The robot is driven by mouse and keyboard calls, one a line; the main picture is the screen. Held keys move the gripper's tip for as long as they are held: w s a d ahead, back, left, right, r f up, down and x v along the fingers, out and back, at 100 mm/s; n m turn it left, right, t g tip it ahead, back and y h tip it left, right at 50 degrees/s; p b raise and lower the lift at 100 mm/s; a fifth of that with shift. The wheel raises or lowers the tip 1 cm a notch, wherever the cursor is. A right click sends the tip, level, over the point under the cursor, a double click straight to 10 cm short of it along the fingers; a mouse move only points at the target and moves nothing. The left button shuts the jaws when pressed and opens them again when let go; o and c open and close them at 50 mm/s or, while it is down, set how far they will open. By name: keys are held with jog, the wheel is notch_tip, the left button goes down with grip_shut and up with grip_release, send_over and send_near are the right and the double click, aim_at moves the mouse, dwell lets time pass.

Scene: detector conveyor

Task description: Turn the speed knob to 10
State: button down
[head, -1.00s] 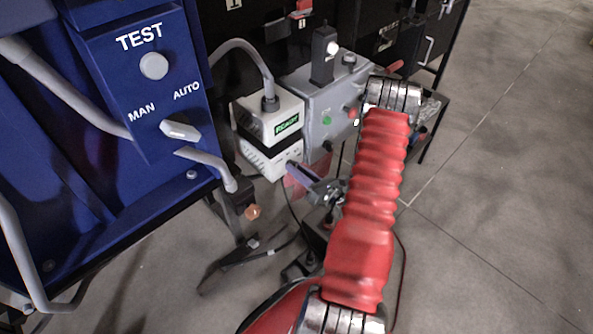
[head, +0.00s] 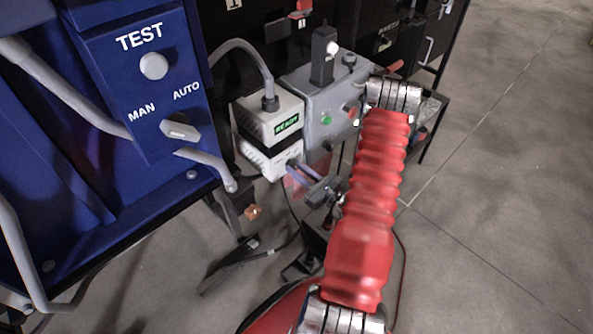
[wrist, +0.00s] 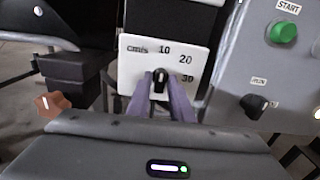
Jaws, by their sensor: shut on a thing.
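The black speed knob (wrist: 160,78) sits on a white panel (wrist: 133,75) marked cm/s, 10, 20 and 30 in the wrist view. A light mark on the knob points up, close to the 10. My gripper (wrist: 161,88) has its two purple-grey fingers on either side of the knob and is shut on it. In the head view, my gripper (head: 297,171) reaches the lower front of the white control box (head: 268,119) with a green display. The knob itself is hidden there.
A grey box stands to the right, with a green START button (wrist: 284,31) and a black RUN switch (wrist: 254,105). An orange-brown knob (wrist: 51,104) is at the left. A blue TEST cabinet (head: 125,90) stands on the left in the head view.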

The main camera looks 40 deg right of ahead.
jog(key=shift+f, duration=0.1)
jog(key=c, duration=1.8)
grip_release()
jog(key=shift+o, duration=0.2)
jog(key=shift+s, duration=0.1)
jog(key=s, duration=1.3)
jog(key=shift+s+d, duration=0.2)
jog(key=shift+s, duration=0.15)
